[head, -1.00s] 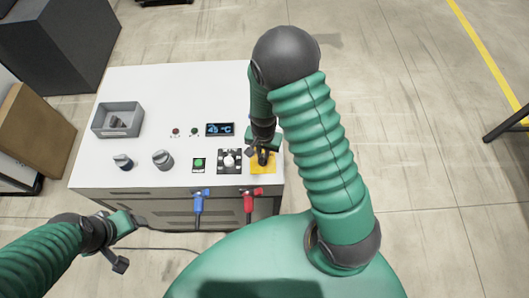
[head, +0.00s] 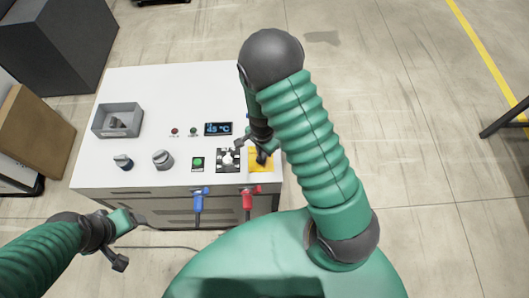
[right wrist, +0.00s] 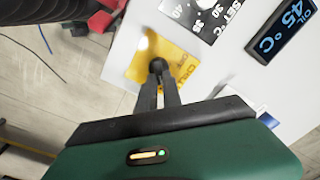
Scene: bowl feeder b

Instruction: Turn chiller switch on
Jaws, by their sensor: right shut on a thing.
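The chiller switch is a dark knob or lever on a yellow plate (head: 256,167) at the front right corner of the white machine top (head: 160,85). In the right wrist view the yellow plate (right wrist: 141,62) carries dark lettering, partly hidden. My right gripper (right wrist: 158,70) is shut on the dark switch (right wrist: 155,45), its fingers reaching down over the plate. In the head view my right gripper (head: 262,158) covers most of the switch, so its setting cannot be read. My left gripper (head: 132,243) is open and empty, off the machine's front left side.
A display (head: 218,129) reads 45 °C. Blue (head: 198,201) and red (head: 248,200) valve handles stick out in front. A grey tray (head: 117,119) sits at left.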

